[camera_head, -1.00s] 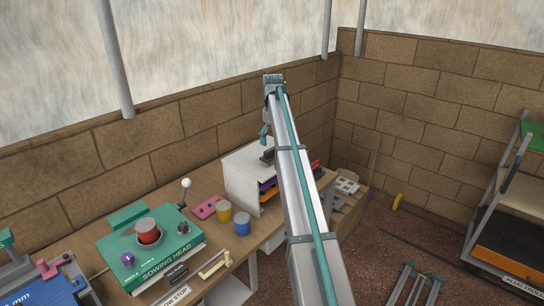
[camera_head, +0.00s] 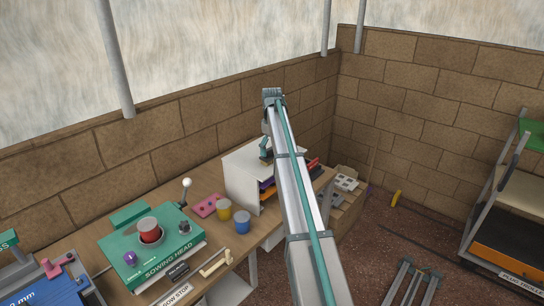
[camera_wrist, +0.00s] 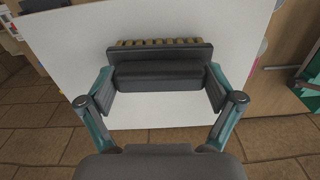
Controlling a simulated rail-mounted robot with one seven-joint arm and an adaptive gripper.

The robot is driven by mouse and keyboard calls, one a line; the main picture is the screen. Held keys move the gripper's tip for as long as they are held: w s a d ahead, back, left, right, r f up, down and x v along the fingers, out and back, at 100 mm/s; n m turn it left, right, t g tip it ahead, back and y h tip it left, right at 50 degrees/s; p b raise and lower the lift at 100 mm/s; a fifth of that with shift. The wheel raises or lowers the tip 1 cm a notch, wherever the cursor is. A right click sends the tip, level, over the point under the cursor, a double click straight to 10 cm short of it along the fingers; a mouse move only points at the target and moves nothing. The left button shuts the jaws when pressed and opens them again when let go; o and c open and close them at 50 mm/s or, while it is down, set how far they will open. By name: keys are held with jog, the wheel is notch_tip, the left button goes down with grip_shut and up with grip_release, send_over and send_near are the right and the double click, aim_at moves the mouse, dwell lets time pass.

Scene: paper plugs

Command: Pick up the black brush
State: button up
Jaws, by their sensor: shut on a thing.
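The black brush (camera_wrist: 160,72) has a dark body and a row of tan bristles along its far side in the wrist view. It is at the white top of the shelf unit (camera_wrist: 160,112); I cannot tell whether it touches that surface. My gripper (camera_wrist: 159,90) has one finger at each end of the brush and is shut on it. In the head view, my gripper (camera_head: 265,147) is low over the shelf unit (camera_head: 240,181), and the brush (camera_head: 266,158) shows small beneath it. My arm hides part of the unit.
The wooden bench also carries a yellow pot (camera_head: 224,210), a blue pot (camera_head: 242,223), a pink plate (camera_head: 207,206) and a green box (camera_head: 150,245) left of the shelf unit. A block wall stands close behind. A trolley (camera_head: 510,230) stands at the right.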

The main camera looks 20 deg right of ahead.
jog(key=shift+r, duration=0.5)
notch_tip(320, 180, up, 2)
jog(key=shift+w+b, duration=0.1)
jog(key=shift+b, duration=0.4)
jog(key=s+a+r+b, duration=0.1)
jog(key=s+r, duration=0.2)
jog(key=s, duration=0.1)
jog(key=s+a+r+b, duration=0.1)
jog(key=s+r, duration=0.2)
jog(key=s, duration=0.2)
jog(key=s+a+r, duration=0.1)
jog(key=s+r, duration=0.3)
jog(key=shift+s+a+b, duration=0.35)
jog(key=shift+a+b, duration=0.05)
